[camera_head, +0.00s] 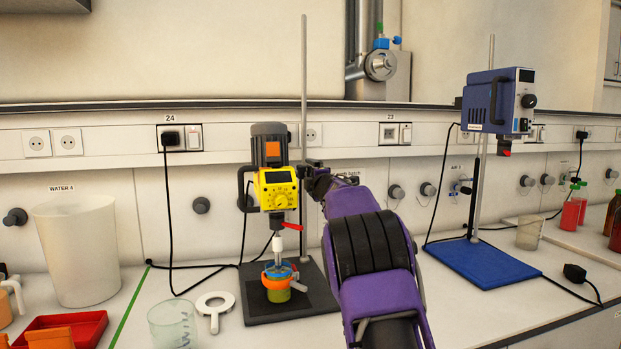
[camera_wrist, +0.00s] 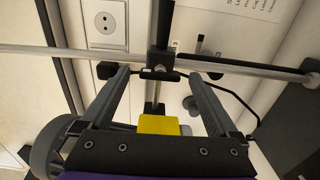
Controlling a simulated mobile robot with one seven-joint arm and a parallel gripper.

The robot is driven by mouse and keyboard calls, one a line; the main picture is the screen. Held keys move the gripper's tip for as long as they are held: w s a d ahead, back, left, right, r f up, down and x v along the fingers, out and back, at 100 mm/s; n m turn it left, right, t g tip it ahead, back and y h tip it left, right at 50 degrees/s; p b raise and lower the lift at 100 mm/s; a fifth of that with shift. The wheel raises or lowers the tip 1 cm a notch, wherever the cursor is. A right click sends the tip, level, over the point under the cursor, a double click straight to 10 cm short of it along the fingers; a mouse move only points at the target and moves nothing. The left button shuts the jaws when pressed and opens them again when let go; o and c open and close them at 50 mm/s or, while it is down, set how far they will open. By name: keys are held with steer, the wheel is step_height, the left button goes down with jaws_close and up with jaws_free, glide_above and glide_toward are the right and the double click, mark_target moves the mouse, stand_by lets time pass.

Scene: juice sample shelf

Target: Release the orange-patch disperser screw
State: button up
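The yellow disperser (camera_head: 276,190) has an orange patch (camera_head: 273,148) on its dark motor and hangs on a stand rod (camera_head: 304,80). A black clamp (camera_head: 312,166) joins them at the rod; in the wrist view the rod (camera_wrist: 60,52) runs sideways. The clamp screw, a short dark bar (camera_wrist: 160,74), shows between my fingers. My gripper (camera_head: 320,183) is beside the clamp. In the wrist view my gripper (camera_wrist: 150,73) is open, its fingers on either side of the screw with gaps. A yellow part of the disperser (camera_wrist: 158,125) shows below. Contact is not visible.
Below the disperser, a jar (camera_head: 277,293) with an orange ring stands on the black base plate (camera_head: 318,290). A blue device (camera_head: 490,105) hangs over a blue base (camera_head: 480,262) at right. A beaker (camera_head: 172,325), white bucket (camera_head: 78,250) and red tray (camera_head: 75,325) are at left.

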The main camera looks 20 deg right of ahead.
steer(key=s+b, duration=0.1)
steer(key=s, duration=1.6)
steer(key=shift+s+b, duration=0.25)
steer(key=shift+b, duration=0.1)
steer(key=shift+f, duration=0.15)
